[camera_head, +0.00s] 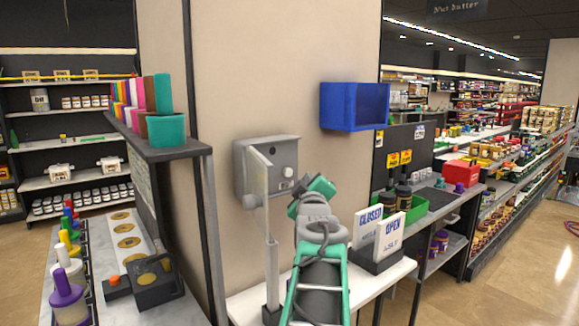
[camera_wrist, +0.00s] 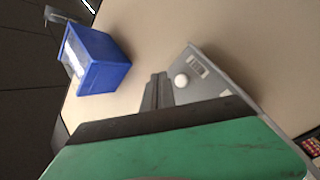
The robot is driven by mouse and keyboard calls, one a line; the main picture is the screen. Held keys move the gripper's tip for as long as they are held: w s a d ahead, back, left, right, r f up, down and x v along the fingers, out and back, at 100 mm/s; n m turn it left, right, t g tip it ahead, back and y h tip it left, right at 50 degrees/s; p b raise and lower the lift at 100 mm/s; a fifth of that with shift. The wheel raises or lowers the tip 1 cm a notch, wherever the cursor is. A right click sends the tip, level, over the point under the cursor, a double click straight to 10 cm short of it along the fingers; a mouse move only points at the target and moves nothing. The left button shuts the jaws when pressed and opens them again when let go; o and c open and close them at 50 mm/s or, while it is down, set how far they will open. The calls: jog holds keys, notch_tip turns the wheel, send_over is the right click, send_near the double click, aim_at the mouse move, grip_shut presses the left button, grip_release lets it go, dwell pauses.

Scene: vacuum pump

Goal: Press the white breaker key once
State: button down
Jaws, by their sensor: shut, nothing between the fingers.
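A grey breaker box (camera_head: 271,155) is fixed to the beige wall, with its narrow grey door (camera_head: 256,175) swung open. A round white key (camera_head: 288,171) sits on its front face. In the wrist view the grey face (camera_wrist: 205,88) is tilted, and the round white key (camera_wrist: 181,80) shows clearly, with a small slotted plate above it and another pale part partly cut off by my gripper's green body. My gripper (camera_wrist: 156,90) is shut and empty, its dark fingertips just left of the white key in that view. In the head view my green-and-grey wrist is close to the box's lower right; contact cannot be told.
A blue open bin (camera_head: 354,107) hangs on the wall right of the box. Below, a white table (camera_head: 246,304) bears OPEN and CLOSED signs (camera_head: 387,236). A dark shelf with colourful items (camera_head: 160,148) stands at left. The wall between box and bin is bare.

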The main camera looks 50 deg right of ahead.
aim_at(288, 172)
jog(key=w, duration=0.2)
jog(key=w+d, duration=0.1)
jog(key=w, duration=0.1)
jog(key=shift+w+f, duration=0.1)
dwell(1.9)
jog(key=shift+w+b, duration=0.3)
jog(key=shift+b, duration=0.05)
jog(key=shift+w+d, duration=0.15)
jog(key=shift+w, duration=0.3)
dwell(0.6)
jog(key=shift+s, duration=0.1)
jog(key=shift+s+a+b, duration=0.2)
jog(key=shift+s+b, duration=0.55)
jog(key=shift+b, duration=0.15)
